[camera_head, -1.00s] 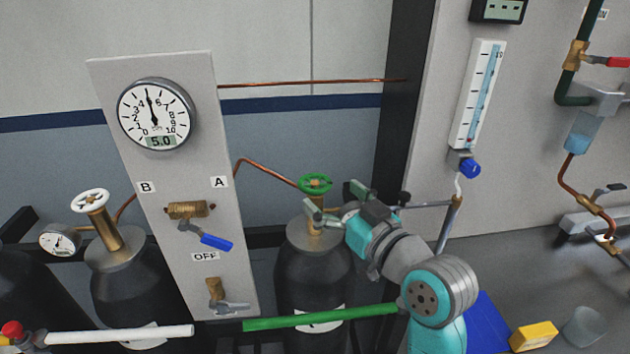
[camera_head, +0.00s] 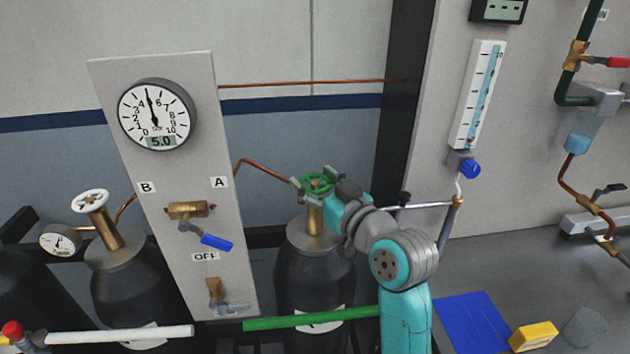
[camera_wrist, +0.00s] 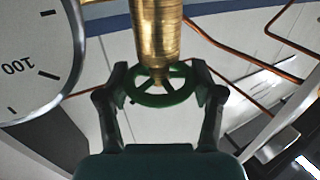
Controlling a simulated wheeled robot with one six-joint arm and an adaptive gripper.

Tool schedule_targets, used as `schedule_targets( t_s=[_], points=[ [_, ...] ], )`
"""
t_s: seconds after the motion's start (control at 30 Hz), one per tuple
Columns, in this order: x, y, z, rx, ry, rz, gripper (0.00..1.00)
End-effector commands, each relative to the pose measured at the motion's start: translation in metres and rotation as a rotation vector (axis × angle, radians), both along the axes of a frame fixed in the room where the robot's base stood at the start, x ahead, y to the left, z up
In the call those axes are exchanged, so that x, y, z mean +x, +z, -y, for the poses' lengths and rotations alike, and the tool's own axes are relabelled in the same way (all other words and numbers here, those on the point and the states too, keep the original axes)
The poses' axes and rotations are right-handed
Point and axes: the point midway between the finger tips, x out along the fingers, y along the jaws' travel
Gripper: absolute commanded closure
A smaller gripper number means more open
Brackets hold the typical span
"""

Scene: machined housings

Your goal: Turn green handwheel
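The green handwheel (camera_head: 316,183) sits on top of the brass valve (camera_head: 315,215) of the dark cylinder behind label A. In the wrist view the handwheel (camera_wrist: 163,90) lies between my fingers, in front of the brass stem (camera_wrist: 156,35). My gripper (camera_head: 312,180) is at the handwheel from the right, with its fingers on opposite sides of the rim. In the wrist view my gripper (camera_wrist: 158,75) is spread about as wide as the wheel. A slight gap seems to show at the left finger; contact at the right finger is unclear.
A panel (camera_head: 235,270) with a round gauge (camera_head: 156,114) reading 5.0 stands to the left. A white handwheel (camera_head: 91,202) tops another cylinder. A green pipe (camera_head: 310,318) runs in front. A flowmeter (camera_head: 478,95) with a blue knob (camera_head: 470,169) is at the right.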

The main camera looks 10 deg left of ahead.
Motion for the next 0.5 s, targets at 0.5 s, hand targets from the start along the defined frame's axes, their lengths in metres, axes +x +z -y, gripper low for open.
schedule_targets(
  t_s=[0.5],
  points=[
    [-0.0011,-0.0001,-0.0010,0.001,-0.072,0.001,0.68]
  ],
)
